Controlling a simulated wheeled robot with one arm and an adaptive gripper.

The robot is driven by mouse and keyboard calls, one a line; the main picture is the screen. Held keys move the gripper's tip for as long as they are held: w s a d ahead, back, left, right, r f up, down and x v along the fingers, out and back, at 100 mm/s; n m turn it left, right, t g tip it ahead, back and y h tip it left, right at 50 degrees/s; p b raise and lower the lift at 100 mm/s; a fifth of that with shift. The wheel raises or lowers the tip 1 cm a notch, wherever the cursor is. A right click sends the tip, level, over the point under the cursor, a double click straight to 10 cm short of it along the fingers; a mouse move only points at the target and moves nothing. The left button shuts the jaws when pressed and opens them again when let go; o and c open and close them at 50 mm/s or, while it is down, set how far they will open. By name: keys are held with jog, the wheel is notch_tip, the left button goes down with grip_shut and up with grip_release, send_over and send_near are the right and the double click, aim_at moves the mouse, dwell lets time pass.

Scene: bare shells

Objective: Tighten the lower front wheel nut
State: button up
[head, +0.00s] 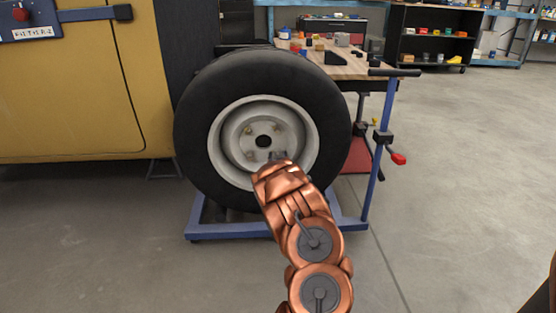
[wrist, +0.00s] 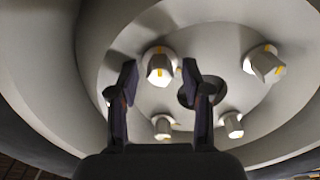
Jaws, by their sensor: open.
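A black-tyred wheel (head: 190,130) with a pale rim stands upright. Its hub carries several pale nuts with yellow marks around a dark centre hole (head: 263,141). My gripper (head: 278,156) is at the lower right part of the hub in the head view, and my arm hides that area. In the wrist view my gripper (wrist: 160,72) is open. One nut (wrist: 160,62) shows between its two dark fingertips, with nothing held; I cannot tell how deep the fingers reach around it. Other nuts show at right (wrist: 263,62), lower right (wrist: 232,125) and below (wrist: 163,127).
The wheel stands at a blue frame (head: 345,224) with a blue post and red-tipped handle (head: 397,158). A yellow vehicle body (head: 70,100) is at left. A workbench (head: 350,69) with small items is behind. Open floor lies at right.

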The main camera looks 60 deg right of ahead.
jog(key=shift+w+d+r, duration=0.1)
jog(key=shift+w+d, duration=0.05)
grip_shut()
dwell(0.5)
